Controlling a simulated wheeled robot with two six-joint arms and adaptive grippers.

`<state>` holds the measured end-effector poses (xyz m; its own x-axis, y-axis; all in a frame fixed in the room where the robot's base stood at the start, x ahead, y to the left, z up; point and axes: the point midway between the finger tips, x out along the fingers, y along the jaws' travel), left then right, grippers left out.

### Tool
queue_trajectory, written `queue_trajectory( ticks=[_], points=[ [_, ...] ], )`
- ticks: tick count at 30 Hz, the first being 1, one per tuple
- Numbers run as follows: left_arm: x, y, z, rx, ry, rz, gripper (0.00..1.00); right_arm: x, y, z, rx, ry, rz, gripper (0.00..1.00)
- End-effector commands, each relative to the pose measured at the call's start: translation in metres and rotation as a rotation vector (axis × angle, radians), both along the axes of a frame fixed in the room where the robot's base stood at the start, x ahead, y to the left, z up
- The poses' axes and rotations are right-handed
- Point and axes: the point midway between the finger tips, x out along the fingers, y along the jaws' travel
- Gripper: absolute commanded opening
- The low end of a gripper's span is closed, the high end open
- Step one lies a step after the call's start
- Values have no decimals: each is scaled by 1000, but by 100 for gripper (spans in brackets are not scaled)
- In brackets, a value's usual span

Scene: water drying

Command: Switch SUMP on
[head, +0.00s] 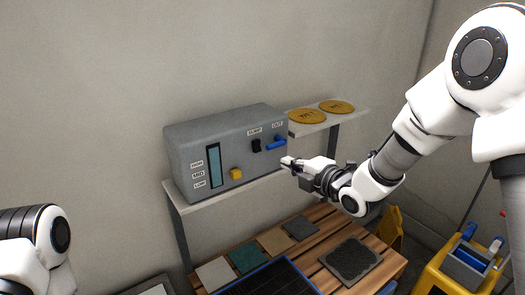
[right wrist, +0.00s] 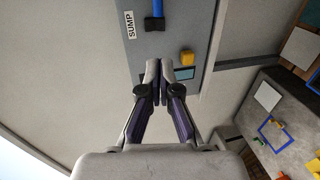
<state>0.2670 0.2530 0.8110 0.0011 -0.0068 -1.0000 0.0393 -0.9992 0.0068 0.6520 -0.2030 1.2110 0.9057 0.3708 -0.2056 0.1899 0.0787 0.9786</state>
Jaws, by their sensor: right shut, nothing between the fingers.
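A grey control box (head: 195,150) sits on a wall shelf. Its front has a small black SUMP switch (head: 257,146), a blue lever (head: 276,145) under the OUT label, a yellow knob (head: 236,173) and a tall gauge window. My right gripper (head: 286,161) is shut and empty, just right of and below the switch in the head view. In the right wrist view the shut fingertips (right wrist: 165,70) are near the yellow knob (right wrist: 187,58), with the black switch (right wrist: 154,24) and SUMP label (right wrist: 129,24) beyond. I cannot tell whether the fingers touch the box. My left gripper is out of view.
Two round gold mats (head: 307,116) lie on the shelf to the box's right. Below are a wooden slatted bench (head: 318,214) with several flat tiles and a dark mat (head: 350,259). A yellow bucket cart (head: 450,270) stands at the lower right.

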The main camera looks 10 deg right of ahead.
Motion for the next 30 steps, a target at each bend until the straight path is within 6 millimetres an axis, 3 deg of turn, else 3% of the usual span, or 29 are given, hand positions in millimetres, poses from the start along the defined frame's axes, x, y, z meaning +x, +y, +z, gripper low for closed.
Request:
queue_trajectory(
  ticks=[9, 16, 21, 30],
  points=[
    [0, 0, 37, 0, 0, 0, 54, 62, 26, -9, -1, 2, 1, 0],
    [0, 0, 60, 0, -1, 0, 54, 99, 41, -19, 1, 1, 1, 0],
    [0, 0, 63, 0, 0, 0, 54, 110, 45, -24, 1, 1, 0, 0],
    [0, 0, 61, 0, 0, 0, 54, 110, 45, -26, 1, 0, 0, 0]
  ],
)
